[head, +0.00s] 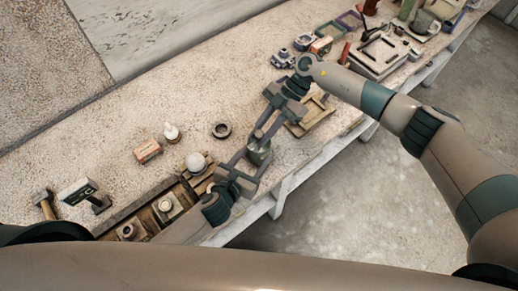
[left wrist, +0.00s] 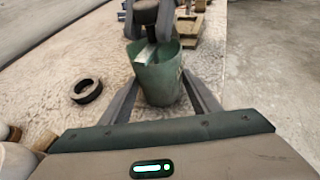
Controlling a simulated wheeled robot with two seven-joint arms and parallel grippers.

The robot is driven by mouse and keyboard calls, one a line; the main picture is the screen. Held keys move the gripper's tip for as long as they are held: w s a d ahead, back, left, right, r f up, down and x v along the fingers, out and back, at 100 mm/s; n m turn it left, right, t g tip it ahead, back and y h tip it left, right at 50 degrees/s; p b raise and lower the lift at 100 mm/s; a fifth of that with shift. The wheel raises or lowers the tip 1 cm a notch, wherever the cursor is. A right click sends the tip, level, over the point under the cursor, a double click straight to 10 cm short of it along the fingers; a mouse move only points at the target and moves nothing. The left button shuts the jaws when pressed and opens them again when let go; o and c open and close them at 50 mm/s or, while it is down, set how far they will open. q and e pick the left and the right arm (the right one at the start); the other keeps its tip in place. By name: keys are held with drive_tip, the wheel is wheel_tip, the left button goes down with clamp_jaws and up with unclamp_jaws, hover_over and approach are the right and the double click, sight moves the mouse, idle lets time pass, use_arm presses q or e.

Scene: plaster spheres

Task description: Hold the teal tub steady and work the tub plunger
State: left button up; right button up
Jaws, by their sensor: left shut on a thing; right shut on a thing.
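The teal tub (head: 260,155) stands near the front edge of the bench. It shows larger, mouth up and slightly tilted in the picture, in the left wrist view (left wrist: 158,82). My left gripper (head: 256,158) is shut on the tub, one finger along each side. My right gripper (head: 267,128) is above the tub, its fingers pointing down to the mouth, shut on the tub plunger. In the left wrist view a pale flat piece (left wrist: 147,53) reaches into the mouth beneath a dark part.
A white sphere (head: 195,162) sits near my left gripper. A wooden tray (head: 318,117) is close behind my right gripper. Bare bench lies beyond the ring.

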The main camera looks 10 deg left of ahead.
idle(0.3)
drive_tip(key=o, duration=1)
drive_tip(key=shift+r, duration=0.2)
drive_tip(key=shift+c, duration=0.2)
drive_tip(key=shift+r, duration=3.4)
drive_tip(key=v, duration=1.2)
